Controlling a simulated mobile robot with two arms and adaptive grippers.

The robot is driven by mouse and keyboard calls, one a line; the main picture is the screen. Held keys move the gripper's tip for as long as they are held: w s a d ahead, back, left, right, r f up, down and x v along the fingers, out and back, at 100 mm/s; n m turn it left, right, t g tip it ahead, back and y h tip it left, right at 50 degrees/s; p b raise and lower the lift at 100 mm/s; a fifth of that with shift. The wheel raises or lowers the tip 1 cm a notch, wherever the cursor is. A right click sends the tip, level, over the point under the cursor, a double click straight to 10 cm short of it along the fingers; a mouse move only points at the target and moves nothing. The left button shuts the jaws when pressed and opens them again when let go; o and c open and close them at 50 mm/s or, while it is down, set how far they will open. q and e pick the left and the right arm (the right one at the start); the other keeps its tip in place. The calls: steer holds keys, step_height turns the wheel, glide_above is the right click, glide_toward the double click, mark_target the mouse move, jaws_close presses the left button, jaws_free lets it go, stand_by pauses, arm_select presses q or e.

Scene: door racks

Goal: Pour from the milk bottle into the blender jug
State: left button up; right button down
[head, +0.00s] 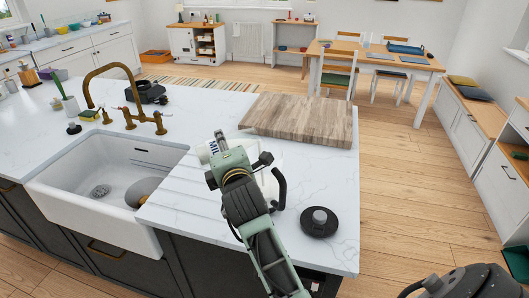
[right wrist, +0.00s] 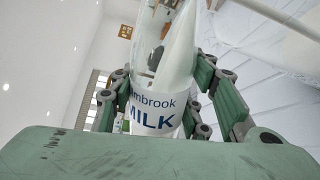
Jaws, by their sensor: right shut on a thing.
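The milk bottle (head: 203,152) is white with a blue MILK label, and it shows large in the right wrist view (right wrist: 155,105). My right gripper (head: 217,158) is shut on it above the worktop; its fingers flank the bottle in the right wrist view (right wrist: 163,100). The bottle looks tilted well over, with worktop on one side of it and ceiling on the other in the wrist view. The pale blender jug (head: 266,186) with a black handle stands just right of the gripper, partly hidden by it. I cannot see the jug's contents or any stream. My left gripper is out of view.
A round black lid-like piece (head: 319,222) lies right of the jug. A thick wooden board (head: 300,118) lies behind. The white sink (head: 105,205) with a brass tap (head: 110,70) is to the left. The worktop's right edge is close.

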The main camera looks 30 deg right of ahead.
steer(key=shift+d+r+p, duration=0.25)
steer(key=shift+r+p, duration=0.1)
steer(key=shift+r, duration=0.25)
stand_by(0.4)
